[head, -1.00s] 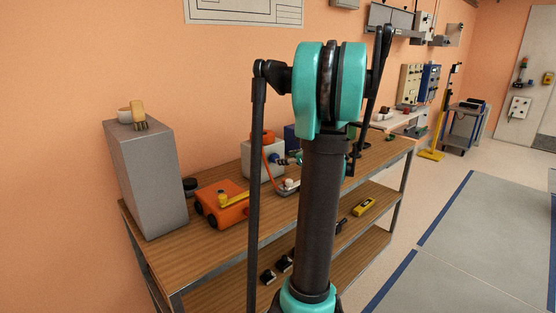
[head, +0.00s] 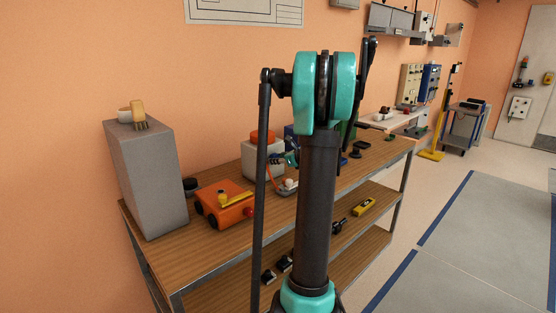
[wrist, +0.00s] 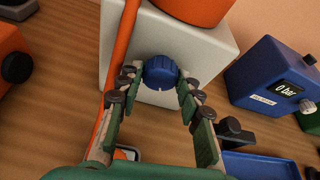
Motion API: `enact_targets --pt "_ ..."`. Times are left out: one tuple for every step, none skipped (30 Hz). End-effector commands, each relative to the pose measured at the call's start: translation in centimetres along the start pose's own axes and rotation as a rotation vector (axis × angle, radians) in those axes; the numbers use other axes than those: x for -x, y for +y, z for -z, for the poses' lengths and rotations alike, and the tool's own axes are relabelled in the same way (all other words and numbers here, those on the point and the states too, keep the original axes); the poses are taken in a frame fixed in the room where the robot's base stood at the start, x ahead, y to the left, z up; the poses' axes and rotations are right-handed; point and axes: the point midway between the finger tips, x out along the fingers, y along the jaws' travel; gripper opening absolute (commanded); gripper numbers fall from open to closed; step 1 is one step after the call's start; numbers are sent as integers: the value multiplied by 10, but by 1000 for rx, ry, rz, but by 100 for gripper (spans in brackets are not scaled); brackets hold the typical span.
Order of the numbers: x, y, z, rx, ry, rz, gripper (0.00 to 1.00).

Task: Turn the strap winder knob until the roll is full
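The strap winder is a pale box (wrist: 205,50) with an orange roll (wrist: 195,8) on top and a ribbed blue knob (wrist: 161,72) on its front. An orange strap (wrist: 118,60) runs down from the roll, left of the knob. In the wrist view my gripper (wrist: 156,82) has its green fingers spread on both sides of the knob. A gap shows at the left fingertip; whether the right one touches cannot be told. In the head view the winder box (head: 258,163) and roll (head: 262,136) stand on the bench, with my gripper largely hidden by my arm.
A blue box with a "0 bar" display (wrist: 275,75) stands right of the winder. An orange wheeled unit (head: 225,204) and a tall grey cabinet (head: 150,180) stand to the left on the wooden bench (head: 180,262). A blue tray (wrist: 258,165) lies at lower right.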

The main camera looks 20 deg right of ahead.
Motion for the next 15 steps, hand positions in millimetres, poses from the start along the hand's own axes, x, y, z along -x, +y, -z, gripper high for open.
enact_targets --pt "0 0 0 0 0 0 26" --pt "0 0 0 0 0 0 22" --pt "0 0 0 0 0 0 17" --pt "0 0 0 0 0 0 14" --pt "0 0 0 0 0 0 10" --pt "0 0 0 0 0 0 6" --pt "0 0 0 0 0 0 6" --pt "0 0 0 3 0 1 6" --pt "0 0 0 14 0 6 6" --pt "0 1 0 28 -1 12 6" --pt "0 1 0 49 -1 19 6" --pt "0 2 0 81 -1 33 6" --pt "0 2 0 107 -1 43 6" --pt "0 2 0 133 -1 54 6" --pt "-1 3 0 165 -1 67 6"
